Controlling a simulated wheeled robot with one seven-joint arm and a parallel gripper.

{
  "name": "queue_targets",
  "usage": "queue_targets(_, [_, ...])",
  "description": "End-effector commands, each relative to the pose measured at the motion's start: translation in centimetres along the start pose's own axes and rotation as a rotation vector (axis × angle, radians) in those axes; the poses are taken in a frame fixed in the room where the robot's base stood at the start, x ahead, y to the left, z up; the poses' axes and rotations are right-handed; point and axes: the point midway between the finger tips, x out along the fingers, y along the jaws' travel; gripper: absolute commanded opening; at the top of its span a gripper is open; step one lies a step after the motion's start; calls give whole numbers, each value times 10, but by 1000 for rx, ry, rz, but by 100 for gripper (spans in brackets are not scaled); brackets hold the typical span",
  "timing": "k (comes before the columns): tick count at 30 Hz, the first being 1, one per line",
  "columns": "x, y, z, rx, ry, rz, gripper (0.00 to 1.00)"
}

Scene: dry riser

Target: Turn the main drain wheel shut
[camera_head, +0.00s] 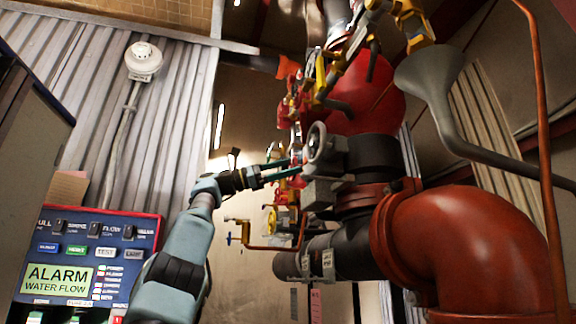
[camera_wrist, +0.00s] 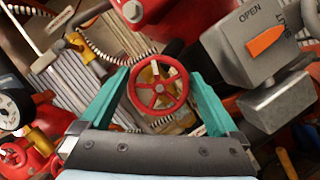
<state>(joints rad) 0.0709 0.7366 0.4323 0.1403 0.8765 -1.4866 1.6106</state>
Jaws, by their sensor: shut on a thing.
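A red spoked handwheel (camera_wrist: 158,103) sits in the middle of the wrist view, nearly face-on, with yellow showing behind its spokes. My gripper (camera_wrist: 160,80) has its two teal fingers on opposite sides of the wheel's rim and is shut on it. In the head view my gripper (camera_head: 299,166) reaches from the left into the pipework, below a grey handwheel (camera_head: 316,142). The red wheel is hard to make out there. No label shows on the red wheel, so I cannot confirm it is the main drain.
A grey box marked OPEN with an orange pointer (camera_wrist: 266,41) stands close to the right finger. Another red handwheel (camera_wrist: 14,155) is at lower left. Big red elbow pipe (camera_head: 470,250) fills the right, and a blue alarm panel (camera_head: 85,262) is at left.

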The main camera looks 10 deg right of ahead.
Motion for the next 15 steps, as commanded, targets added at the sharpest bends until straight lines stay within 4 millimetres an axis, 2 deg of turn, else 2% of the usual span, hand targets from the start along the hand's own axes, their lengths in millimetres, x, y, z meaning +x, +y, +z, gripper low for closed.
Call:
queue_targets(10, [1, 2, 3, 106, 0, -45, 41])
queue_targets(15, [2, 3, 5, 243, 1, -104, 41])
